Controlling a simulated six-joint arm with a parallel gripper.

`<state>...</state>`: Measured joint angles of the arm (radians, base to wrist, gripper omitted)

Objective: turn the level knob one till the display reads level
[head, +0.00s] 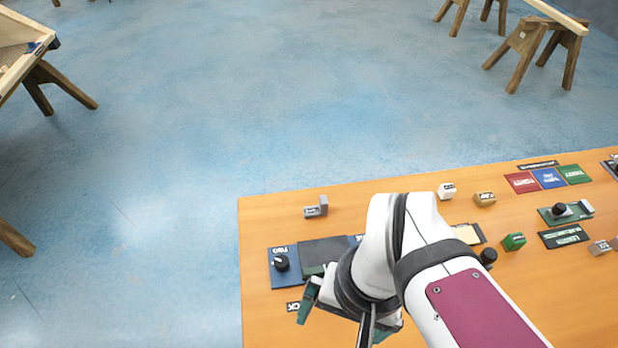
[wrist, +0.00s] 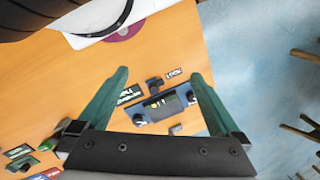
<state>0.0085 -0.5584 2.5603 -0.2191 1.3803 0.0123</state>
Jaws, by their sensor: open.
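A blue panel (head: 283,280) lies at the table's left end, with a dark display (head: 325,251) and a black knob (head: 281,262) at its left end. My arm hides its right part. In the wrist view the panel (wrist: 175,118) shows its lit display (wrist: 162,105), one knob (wrist: 190,97) at its right end and another knob (wrist: 138,120) at its left. I cannot read the display or tell which knob is level knob one. My gripper (wrist: 160,73) is open and empty, its green fingers spread wide above the panel.
A black part (wrist: 153,84) and small labels lie beside the panel. A grey block (head: 316,208) stands behind it. A green block (head: 514,241), a second panel (head: 565,213) and coloured mats (head: 549,178) are to the right.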

